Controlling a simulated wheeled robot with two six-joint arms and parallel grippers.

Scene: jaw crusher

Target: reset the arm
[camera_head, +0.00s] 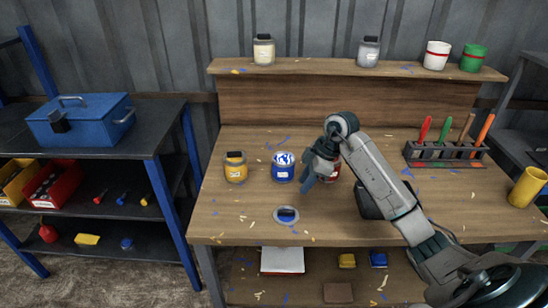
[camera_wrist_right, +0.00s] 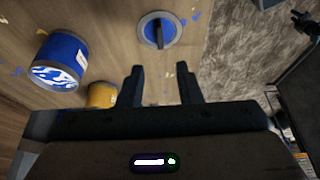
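My right gripper (camera_head: 310,176) is above the workbench, close to the blue paint jar, pointing down and left. In the right wrist view its two fingers (camera_wrist_right: 163,86) are apart with nothing between them. My left gripper is not in the head view. A small dark claw shape at the top right of the right wrist view (camera_wrist_right: 308,22) may be it, too small to read.
On the workbench (camera_head: 230,222) stand an open blue jar (camera_head: 283,174), a yellow jar (camera_head: 236,173) and a partly hidden red jar (camera_head: 334,172). A lid (camera_head: 286,216) lies in front. A tool rack (camera_head: 445,153) and yellow cup (camera_head: 526,188) are right.

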